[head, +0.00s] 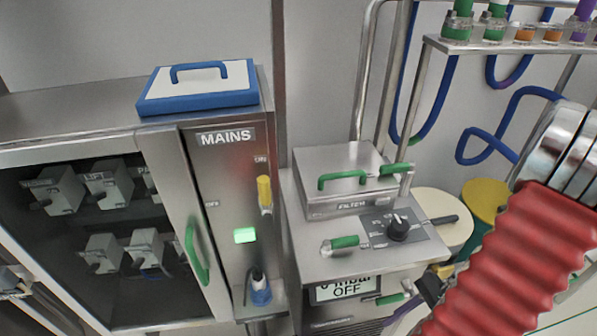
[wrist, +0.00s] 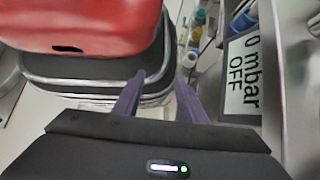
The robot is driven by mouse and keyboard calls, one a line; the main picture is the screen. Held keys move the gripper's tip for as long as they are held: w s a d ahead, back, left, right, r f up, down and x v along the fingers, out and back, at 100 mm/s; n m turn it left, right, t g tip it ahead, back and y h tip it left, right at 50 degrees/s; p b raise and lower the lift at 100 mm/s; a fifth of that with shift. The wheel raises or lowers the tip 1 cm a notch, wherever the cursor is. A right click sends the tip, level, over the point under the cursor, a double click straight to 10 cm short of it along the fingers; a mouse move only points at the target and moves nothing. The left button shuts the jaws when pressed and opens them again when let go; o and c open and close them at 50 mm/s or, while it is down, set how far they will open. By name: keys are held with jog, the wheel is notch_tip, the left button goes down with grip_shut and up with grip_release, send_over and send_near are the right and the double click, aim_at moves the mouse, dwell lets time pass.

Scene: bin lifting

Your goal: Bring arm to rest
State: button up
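My gripper (wrist: 161,80) shows in the wrist view. Its two purple fingers are apart, with a visible gap and nothing held between them. The fingertips lie in front of a red object (wrist: 80,22) on a dark base with a metal rim; I cannot tell whether they touch it. A display reading "0 mbar OFF" (wrist: 244,80) is to the right of the fingers. I cannot clearly make out my gripper in the head view.
In the head view, the MAINS cabinet (head: 227,160) stands left, with a blue-edged lid (head: 198,100) on top. The FILTER unit (head: 335,160) stands centre, above its display (head: 345,289). A shelf (head: 510,46) with capped bottles is upper right. Blue hoses (head: 487,143) hang below it.

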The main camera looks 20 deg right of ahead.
jog(key=w+a+r+n+h, duration=0.2)
jog(key=w+r+n+h, duration=0.3)
jog(key=r, duration=0.3)
jog(key=w+a+r+n+h, duration=0.3)
jog(key=w+r+n, duration=0.2)
jog(key=r+n, duration=0.25)
jog(key=w+a+r+n+t, duration=0.3)
jog(key=a+r+n, duration=0.3)
jog(key=a+r, duration=0.6)
jog(key=a+t, duration=0.1)
jog(key=a, duration=0.2)
jog(key=shift+r+t, duration=0.3)
jog(key=shift+r, duration=0.1)
jog(key=shift+a+n, duration=0.1)
jog(key=shift+n, duration=0.15)
jog(key=shift+c, duration=0.9)
